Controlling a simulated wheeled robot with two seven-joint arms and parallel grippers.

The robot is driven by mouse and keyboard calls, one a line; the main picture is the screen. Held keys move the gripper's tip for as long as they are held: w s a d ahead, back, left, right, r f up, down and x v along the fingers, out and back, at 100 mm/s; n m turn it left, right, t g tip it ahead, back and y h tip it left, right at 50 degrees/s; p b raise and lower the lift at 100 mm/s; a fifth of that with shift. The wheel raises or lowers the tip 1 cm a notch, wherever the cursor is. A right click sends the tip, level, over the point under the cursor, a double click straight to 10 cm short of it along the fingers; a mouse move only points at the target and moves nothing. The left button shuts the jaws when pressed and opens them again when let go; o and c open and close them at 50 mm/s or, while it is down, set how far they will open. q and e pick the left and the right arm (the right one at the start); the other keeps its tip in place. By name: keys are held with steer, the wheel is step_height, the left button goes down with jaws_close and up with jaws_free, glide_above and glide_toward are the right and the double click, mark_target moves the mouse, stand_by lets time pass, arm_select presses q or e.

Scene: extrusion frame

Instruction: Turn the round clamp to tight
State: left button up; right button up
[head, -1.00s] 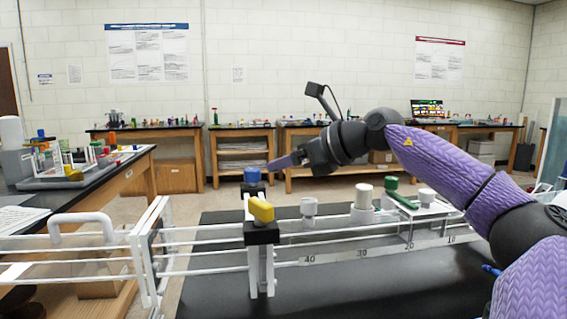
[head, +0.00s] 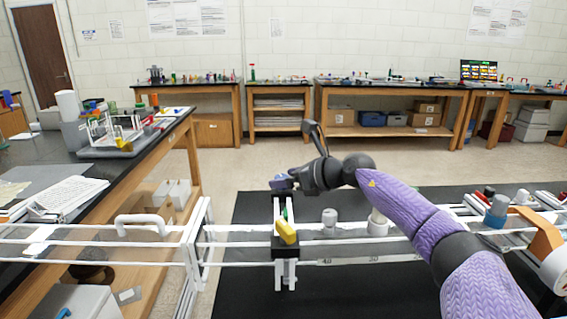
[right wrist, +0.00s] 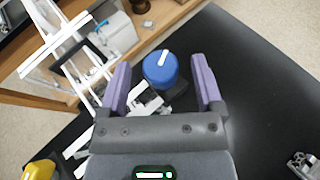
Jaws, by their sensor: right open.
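The round clamp is a blue round knob (right wrist: 158,72) with a white mark on top, seen in the right wrist view. It sits on a black block at the far end of an upright on the white rail frame. My right gripper (right wrist: 162,85) is open, its two purple fingers on either side of the knob with gaps showing. In the head view my right gripper (head: 281,182) is at the top of that upright and largely hides the blue knob. A yellow knob (head: 286,231) is on the nearer black block. My left gripper is not in view.
White rails (head: 110,243) run left and right across the bench. A grey knob (head: 329,219) and a white cylinder (head: 377,223) stand right of the clamp. A white handle (head: 141,221) rises at the left.

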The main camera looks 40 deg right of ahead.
steer(key=shift+x, duration=0.85)
steer(key=shift+f, duration=0.15)
